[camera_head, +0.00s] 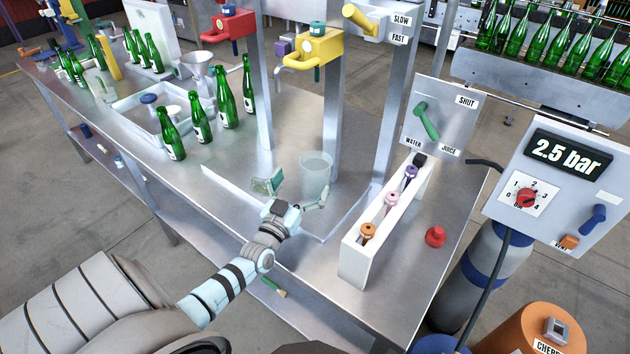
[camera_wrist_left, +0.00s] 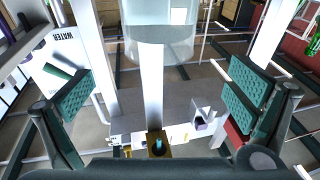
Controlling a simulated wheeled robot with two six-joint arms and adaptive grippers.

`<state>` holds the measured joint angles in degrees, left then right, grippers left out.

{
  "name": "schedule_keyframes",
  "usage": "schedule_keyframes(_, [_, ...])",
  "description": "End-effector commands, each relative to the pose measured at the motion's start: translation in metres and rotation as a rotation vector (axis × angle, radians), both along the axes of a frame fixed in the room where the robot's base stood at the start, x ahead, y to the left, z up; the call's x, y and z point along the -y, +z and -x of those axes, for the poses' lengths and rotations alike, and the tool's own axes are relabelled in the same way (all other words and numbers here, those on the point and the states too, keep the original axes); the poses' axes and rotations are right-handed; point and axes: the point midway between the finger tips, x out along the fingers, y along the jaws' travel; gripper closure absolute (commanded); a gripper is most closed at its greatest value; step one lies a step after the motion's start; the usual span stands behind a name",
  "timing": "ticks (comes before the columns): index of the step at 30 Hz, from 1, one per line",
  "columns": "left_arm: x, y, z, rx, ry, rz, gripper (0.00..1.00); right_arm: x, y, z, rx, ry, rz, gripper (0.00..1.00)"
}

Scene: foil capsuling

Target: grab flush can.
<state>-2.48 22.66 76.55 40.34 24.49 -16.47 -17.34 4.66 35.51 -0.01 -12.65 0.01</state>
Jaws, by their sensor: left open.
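The flush can looks like a clear, frosted, open-topped vessel (camera_head: 316,173) standing upright on the steel table in the head view. In the left wrist view the can (camera_wrist_left: 160,45) shows at the top centre, cut off by the frame edge. My left gripper (camera_head: 295,190) is open and empty, on the near side of the can. In the left wrist view its two green-padded fingers (camera_wrist_left: 160,92) are spread wide, with the can between and beyond them. I cannot tell whether a finger touches it. My right gripper is not in view.
A white rack (camera_head: 355,262) with several coloured-collared items stands right of the can, with a red knob-like object (camera_head: 435,237) beyond. Green bottles (camera_head: 226,101) stand to the left near a steel funnel (camera_head: 196,70). Metal posts (camera_head: 336,115) and a yellow tap (camera_head: 317,45) rise behind the can.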

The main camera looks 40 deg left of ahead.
Motion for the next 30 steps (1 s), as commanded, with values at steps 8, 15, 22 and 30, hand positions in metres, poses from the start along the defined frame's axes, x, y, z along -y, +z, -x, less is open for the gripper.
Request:
schedule_keyframes(8, [-0.01, 0.002, -0.04, 0.002, 0.001, 0.0, 0.01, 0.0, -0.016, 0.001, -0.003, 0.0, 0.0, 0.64])
schedule_keyframes(15, [-0.019, 0.006, -0.073, -0.001, 0.003, 0.0, 0.01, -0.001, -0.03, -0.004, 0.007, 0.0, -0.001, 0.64])
schedule_keyframes(22, [-0.019, 0.009, -0.073, -0.001, 0.003, 0.0, 0.11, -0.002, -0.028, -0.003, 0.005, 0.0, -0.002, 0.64])
schedule_keyframes(30, [-0.019, 0.009, -0.073, -0.001, 0.003, 0.0, 0.54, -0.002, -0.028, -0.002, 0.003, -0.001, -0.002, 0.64])
